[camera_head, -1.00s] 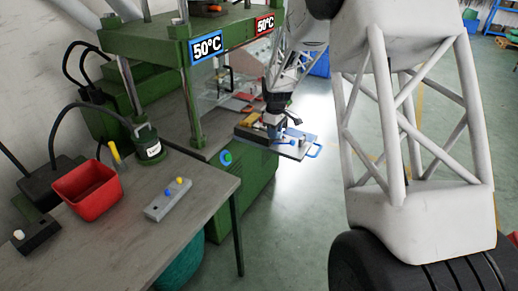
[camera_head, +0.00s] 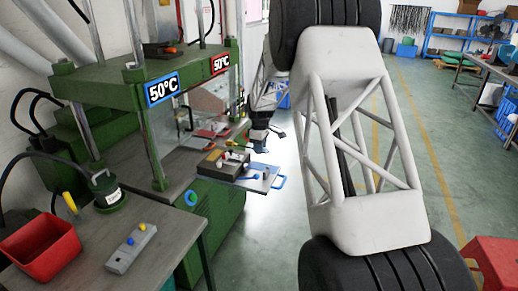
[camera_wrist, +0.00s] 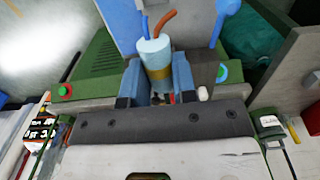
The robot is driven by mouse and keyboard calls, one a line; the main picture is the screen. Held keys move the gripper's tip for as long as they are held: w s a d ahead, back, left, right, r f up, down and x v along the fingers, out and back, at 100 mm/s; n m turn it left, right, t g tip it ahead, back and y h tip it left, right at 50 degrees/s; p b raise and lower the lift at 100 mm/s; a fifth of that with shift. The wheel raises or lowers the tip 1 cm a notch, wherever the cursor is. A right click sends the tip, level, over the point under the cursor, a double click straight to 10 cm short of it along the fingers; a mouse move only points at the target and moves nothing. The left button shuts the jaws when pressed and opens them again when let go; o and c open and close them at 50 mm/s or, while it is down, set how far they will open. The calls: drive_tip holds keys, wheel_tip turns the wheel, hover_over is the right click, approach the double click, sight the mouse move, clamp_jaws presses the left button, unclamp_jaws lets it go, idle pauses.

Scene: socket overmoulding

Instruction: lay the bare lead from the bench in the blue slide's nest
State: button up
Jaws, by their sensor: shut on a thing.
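My gripper (camera_head: 259,146) is at the press, above the far edge of the slide's plate, in the head view. In the wrist view my gripper (camera_wrist: 158,88) is shut on a pale blue cylinder with a gold band and blue and orange-brown wires, which I take to be the lead (camera_wrist: 154,54). The lead is too small to make out clearly in the head view. The blue slide (camera_head: 262,172) sticks out from the press front, with a blue handle (camera_head: 278,182). A block (camera_head: 209,163) stands on its left part. I cannot make out the nest or whether it is empty.
The green press (camera_head: 215,205) carries two 50°C signs. The floor right of the slide is clear.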

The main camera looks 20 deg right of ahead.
drive_tip(key=shift+f, duration=0.25)
drive_tip(key=shift+f, duration=3.85)
drive_tip(key=shift+f, duration=0.1)
drive_tip(key=o, duration=1)
drive_tip(key=shift+r, duration=3.95)
